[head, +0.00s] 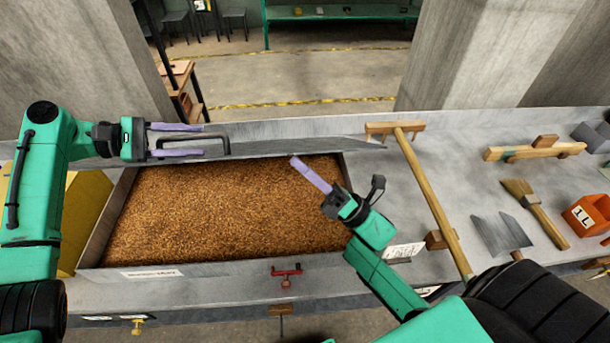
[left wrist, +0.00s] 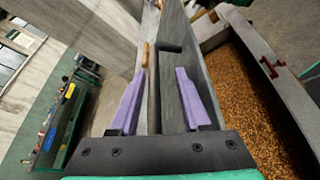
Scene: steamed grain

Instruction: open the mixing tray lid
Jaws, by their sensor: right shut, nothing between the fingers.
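The mixing tray (head: 110,218) is uncovered and full of brown grain (head: 220,210). A grey panel that looks like its lid (head: 290,144) stands raised along the tray's back edge, seen nearly edge-on. A black bracket handle (head: 228,143) is at the panel's left end. My left gripper (head: 190,140) is at this handle with its purple fingers apart; in the left wrist view the dark handle (left wrist: 170,48) shows between and beyond the fingers. Whether they touch it is unclear. My right gripper (head: 296,162) is shut and empty above the tray's right part.
A wooden T-shaped rake (head: 425,190) lies right of the tray. Beyond it are a brush (head: 535,208), a metal scraper (head: 500,233), a wooden tool (head: 535,150) and an orange box (head: 590,213). A red fitting (head: 287,275) is on the tray's front.

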